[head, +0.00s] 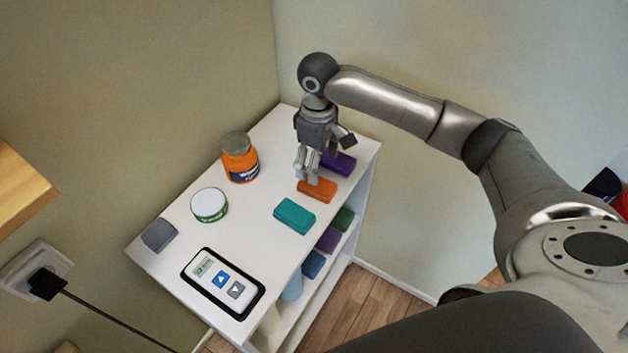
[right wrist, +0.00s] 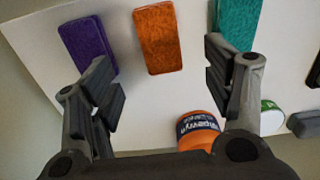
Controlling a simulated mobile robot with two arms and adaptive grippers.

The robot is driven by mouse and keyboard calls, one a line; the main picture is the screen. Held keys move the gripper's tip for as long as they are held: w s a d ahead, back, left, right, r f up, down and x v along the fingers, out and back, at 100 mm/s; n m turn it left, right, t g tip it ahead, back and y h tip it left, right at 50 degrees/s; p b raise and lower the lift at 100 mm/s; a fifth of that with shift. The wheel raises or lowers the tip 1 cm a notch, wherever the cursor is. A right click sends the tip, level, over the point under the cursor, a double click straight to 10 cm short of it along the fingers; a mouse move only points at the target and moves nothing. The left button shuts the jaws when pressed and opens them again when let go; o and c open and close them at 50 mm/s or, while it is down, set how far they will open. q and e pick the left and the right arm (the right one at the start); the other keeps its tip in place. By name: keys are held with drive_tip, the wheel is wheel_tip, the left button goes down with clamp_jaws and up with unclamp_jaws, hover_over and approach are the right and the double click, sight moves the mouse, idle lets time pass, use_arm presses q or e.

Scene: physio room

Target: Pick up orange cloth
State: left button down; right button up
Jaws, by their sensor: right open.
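The orange cloth (head: 322,191) is a small folded block lying flat on the white shelf top, between a purple cloth (head: 341,163) and a teal cloth (head: 294,215). My right gripper (head: 307,178) points down just over the orange cloth's left end and hides part of it. In the right wrist view the orange cloth (right wrist: 157,38) lies ahead, between the lines of the two fingers. The right gripper (right wrist: 162,82) is open with nothing between its fingers. Whether the fingertips touch the cloth cannot be told. My left gripper is out of view.
An orange jar with a grey lid (head: 240,158) stands left of the right gripper. A white-lidded tub (head: 209,204), a grey block (head: 158,235) and a device with buttons (head: 222,283) occupy the near left part of the top. More folded cloths (head: 328,239) lie on the shelf below.

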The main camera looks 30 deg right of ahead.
sight(317, 187)
wheel_tip(317, 187, down, 2)
drive_tip(key=shift+s+f, duration=0.1)
drive_tip(key=shift+f, duration=0.45)
wheel_tip(317, 187, down, 4)
drive_tip(key=shift+f+p, duration=0.1)
drive_tip(key=shift+p, duration=0.75)
drive_tip(key=shift+f, duration=0.55)
drive_tip(key=shift+c, duration=1)
drive_tip(key=c, duration=0.9)
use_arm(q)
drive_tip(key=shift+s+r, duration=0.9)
